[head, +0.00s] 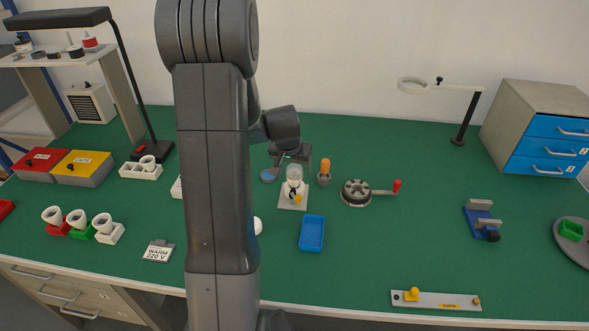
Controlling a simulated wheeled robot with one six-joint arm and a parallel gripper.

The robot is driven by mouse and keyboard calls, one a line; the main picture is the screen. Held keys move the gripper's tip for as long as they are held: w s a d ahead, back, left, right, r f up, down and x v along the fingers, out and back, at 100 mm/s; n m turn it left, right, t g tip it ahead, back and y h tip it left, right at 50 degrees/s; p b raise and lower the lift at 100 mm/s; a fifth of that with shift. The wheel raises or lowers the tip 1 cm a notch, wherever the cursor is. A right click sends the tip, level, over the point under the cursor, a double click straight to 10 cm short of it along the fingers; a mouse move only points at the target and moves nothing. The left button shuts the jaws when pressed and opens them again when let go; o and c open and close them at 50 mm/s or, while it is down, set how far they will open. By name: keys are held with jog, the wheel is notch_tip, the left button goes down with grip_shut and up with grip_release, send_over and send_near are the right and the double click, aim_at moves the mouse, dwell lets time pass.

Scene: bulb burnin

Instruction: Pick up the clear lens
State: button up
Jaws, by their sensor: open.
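I cannot make out the clear lens with certainty. A pale, glassy cup-like piece (295,172) stands upright on a small stand with a light square base (292,203), near the middle of the table. A small round blue disc (268,176) lies just left of it. My gripper (280,161) is open, low over the table behind the stand and close to the blue disc. Its fingertips are small and partly hidden, and I see nothing held. My arm hides a strip of the table to the left, including most of a white rounded thing (258,226).
An orange-handled tool in a holder (325,173) and a round dark device with a red-knobbed crank (356,192) stand to the right. A blue tray (312,234) lies in front. White sockets (109,230) stand at left.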

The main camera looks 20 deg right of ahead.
jog(key=shift+x, duration=0.9)
jog(key=c, duration=1)
notch_tip(320, 180, up, 10)
notch_tip(320, 180, up, 5)
jog(key=p, duration=0.2)
send_over(294, 169)
jog(key=shift+f, duration=0.2)
